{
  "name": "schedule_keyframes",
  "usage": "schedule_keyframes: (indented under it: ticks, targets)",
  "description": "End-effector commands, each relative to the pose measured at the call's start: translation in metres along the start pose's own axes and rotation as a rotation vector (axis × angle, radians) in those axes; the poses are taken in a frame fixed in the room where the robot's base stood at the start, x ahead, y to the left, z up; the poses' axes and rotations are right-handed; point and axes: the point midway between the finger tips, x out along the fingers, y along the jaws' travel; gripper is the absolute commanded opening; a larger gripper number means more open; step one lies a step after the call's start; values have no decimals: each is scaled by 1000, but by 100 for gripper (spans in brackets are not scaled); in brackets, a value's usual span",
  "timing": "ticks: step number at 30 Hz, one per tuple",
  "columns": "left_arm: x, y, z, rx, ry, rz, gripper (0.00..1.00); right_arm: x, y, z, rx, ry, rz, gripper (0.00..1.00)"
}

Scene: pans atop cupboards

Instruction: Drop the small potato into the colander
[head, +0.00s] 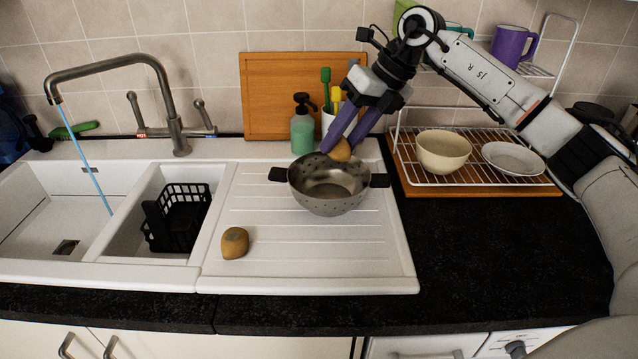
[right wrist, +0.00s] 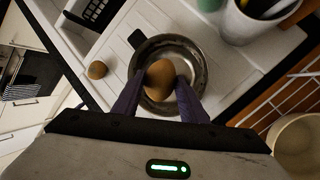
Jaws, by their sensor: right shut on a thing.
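My right gripper (head: 342,146) has its purple fingers shut on a brown potato (head: 341,152). It holds this potato over the back part of the metal colander (head: 328,205). In the right wrist view, the held potato (right wrist: 159,80) sits between the fingertips with the colander (right wrist: 192,62) behind it. The colander stands upright on the white drainboard, and the part of its inside that shows is empty. A second brown potato (head: 235,243) lies on the drainboard, front left of the colander. I cannot tell surely which potato is smaller. My left gripper is not in view.
The sink with a black basket (head: 178,217) and tap (head: 172,110) is left. A soap bottle (head: 303,125), a utensil pot and an upright cutting board (head: 275,85) stand behind. A rack with a bowl (head: 443,152) and a plate (head: 513,158) is right. The front right counter is clear.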

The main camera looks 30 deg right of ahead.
Motion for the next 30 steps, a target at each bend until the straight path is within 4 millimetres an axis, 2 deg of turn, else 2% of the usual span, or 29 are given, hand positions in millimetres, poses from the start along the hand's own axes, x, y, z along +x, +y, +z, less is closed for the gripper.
schedule_keyframes:
  ticks: [1, 3, 12, 15, 23, 24, 27, 30]
  targets:
    - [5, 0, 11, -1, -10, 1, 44, 7, -3, -3, -1, 0, 0, 15]
    - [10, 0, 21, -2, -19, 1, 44, 14, -5, -6, -1, 0, 0, 15]
    - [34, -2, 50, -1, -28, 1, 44, 44, -17, -17, -2, 0, 1, 15]
    - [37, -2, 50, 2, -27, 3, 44, 48, -18, -19, -2, 0, 1, 15]
    - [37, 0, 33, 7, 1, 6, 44, 47, -18, -19, -2, 1, 1, 15]
    - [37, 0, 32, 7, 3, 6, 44, 47, -18, -19, -2, 1, 1, 42]
    - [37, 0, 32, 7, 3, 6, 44, 47, -18, -19, -2, 1, 1, 59]
    - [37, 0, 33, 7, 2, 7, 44, 47, -18, -19, -2, 1, 1, 60]
